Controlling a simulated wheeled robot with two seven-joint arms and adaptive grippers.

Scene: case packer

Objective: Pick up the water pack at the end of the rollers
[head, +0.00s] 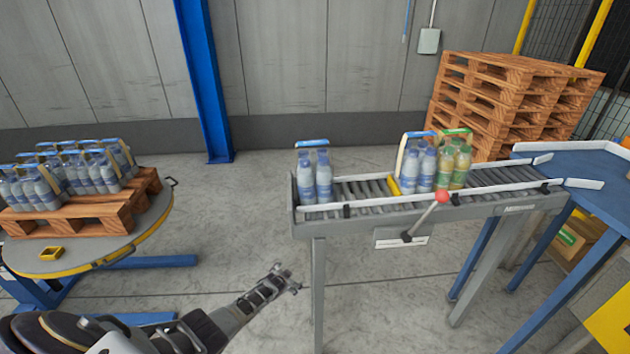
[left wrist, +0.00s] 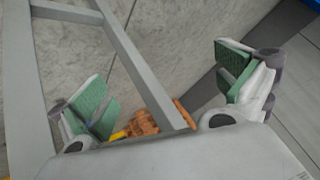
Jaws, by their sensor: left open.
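The water pack (head: 314,178) stands upright at the left end of the roller conveyor (head: 365,188). It has clear bottles with blue labels and a blue handle strip on top. My left gripper (head: 287,279) is in front of and below that end, to the left of the conveyor leg, apart from the pack. In the left wrist view the left gripper (left wrist: 160,95) has its two green-padded fingers wide apart with nothing between them. The pack does not show in that view. My right gripper is in neither view.
Another blue-labelled pack (head: 418,165) and a green pack (head: 456,162) stand further right, behind a yellow stop (head: 394,187) and a red-knobbed lever (head: 441,197). A pallet (head: 75,212) with several packs rests on a round turntable (head: 130,240) at left. Floor between is clear.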

